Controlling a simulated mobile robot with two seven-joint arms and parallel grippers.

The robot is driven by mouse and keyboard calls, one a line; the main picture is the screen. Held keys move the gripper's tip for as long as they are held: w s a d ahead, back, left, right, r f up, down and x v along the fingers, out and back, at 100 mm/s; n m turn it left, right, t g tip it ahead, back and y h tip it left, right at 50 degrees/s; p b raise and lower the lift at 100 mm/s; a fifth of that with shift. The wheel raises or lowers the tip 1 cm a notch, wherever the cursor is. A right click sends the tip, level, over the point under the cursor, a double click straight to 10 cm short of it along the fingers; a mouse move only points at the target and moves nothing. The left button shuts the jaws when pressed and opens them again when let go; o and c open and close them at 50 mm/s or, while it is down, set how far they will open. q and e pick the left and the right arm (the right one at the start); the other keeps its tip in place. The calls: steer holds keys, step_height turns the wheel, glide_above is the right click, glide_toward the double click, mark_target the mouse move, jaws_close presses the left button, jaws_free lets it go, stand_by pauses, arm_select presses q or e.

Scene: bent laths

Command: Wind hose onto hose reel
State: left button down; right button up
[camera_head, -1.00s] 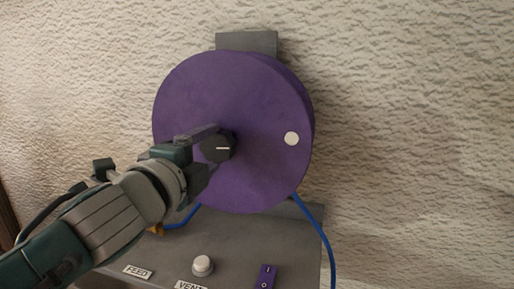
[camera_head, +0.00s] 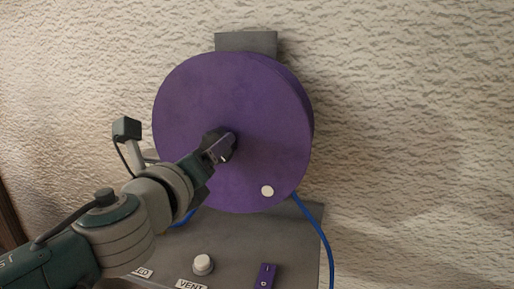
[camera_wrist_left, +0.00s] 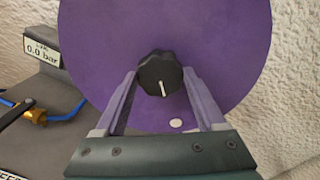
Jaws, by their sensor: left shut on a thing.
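The purple hose reel (camera_head: 260,95) stands upright against the wall, its round face toward me. A white dot (camera_head: 267,191) sits low on its face, right of centre; it also shows in the left wrist view (camera_wrist_left: 176,123). The dark faceted knob (camera_wrist_left: 160,74) with a white line is at the reel's centre. My left gripper (camera_head: 222,148) is shut on the knob, one finger on each side. The blue hose (camera_head: 318,232) hangs down from behind the reel at lower right, and a bit of it shows at lower left. My right gripper is not in view.
Below the reel is a grey panel (camera_head: 232,240) with a white VENT button (camera_head: 203,264) and a purple switch (camera_head: 266,276). The left wrist view shows a gauge reading 0.0 bar (camera_wrist_left: 42,52) and a brass fitting (camera_wrist_left: 36,116) on the blue hose.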

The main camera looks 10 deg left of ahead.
arm_select(q)
steer(key=m+p, duration=0.1)
steer(key=m, duration=0.8)
steer(key=shift+p, duration=0.3)
steer(key=shift+d+f, duration=0.1)
stand_by(0.4)
jaws_free()
steer(key=s+p, duration=0.1)
steer(key=s, duration=0.9)
steer(key=shift+p, duration=0.3)
